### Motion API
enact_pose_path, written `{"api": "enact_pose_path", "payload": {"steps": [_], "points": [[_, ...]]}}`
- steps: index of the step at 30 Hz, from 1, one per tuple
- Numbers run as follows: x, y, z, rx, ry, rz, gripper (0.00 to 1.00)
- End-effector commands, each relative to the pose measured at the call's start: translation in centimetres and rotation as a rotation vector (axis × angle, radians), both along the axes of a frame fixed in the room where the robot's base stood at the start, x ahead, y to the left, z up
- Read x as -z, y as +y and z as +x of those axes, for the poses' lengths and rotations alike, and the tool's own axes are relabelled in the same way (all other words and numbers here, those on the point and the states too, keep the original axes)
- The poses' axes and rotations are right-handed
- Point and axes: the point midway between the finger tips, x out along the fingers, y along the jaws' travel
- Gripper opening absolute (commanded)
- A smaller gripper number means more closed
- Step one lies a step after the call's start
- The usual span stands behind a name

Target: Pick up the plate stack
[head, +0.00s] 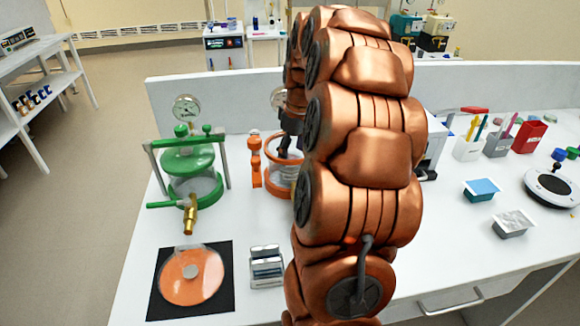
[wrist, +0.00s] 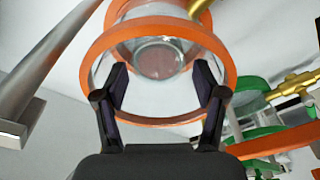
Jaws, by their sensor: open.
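A clear round stack of glass plates (wrist: 160,60), as far as I can tell the plate stack, sits inside an open glass vessel with orange rims (wrist: 150,28) in the wrist view. My gripper (wrist: 161,78) is open and empty, its two dark fingers spread and pointing at the stack across the vessel's mouth. I cannot tell how deep the fingertips are. In the head view the orange vessel (head: 276,178) stands on the white bench, partly hidden by my copper arm. My gripper (head: 284,146) is over its mouth there, and the stack is not clearly visible.
A green vessel with a closed lid (head: 190,165) and brass valve stands left of the orange one. An orange lid (head: 190,276) lies on a black mat (head: 222,308) in front. A small metal block (head: 266,268) is beside it. Pen holders (head: 467,150) stand at right.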

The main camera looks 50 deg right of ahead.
Motion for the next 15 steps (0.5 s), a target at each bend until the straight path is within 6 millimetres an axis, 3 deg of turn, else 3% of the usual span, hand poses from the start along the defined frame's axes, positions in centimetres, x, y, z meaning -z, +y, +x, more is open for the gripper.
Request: {"api": "enact_pose_path", "payload": {"steps": [8,15], "points": [[1.3,-0.1,0.3,0.003,-0.001,0.001,0.7],[4.1,-0.1,0.9,0.004,0.002,0.003,0.7]]}}
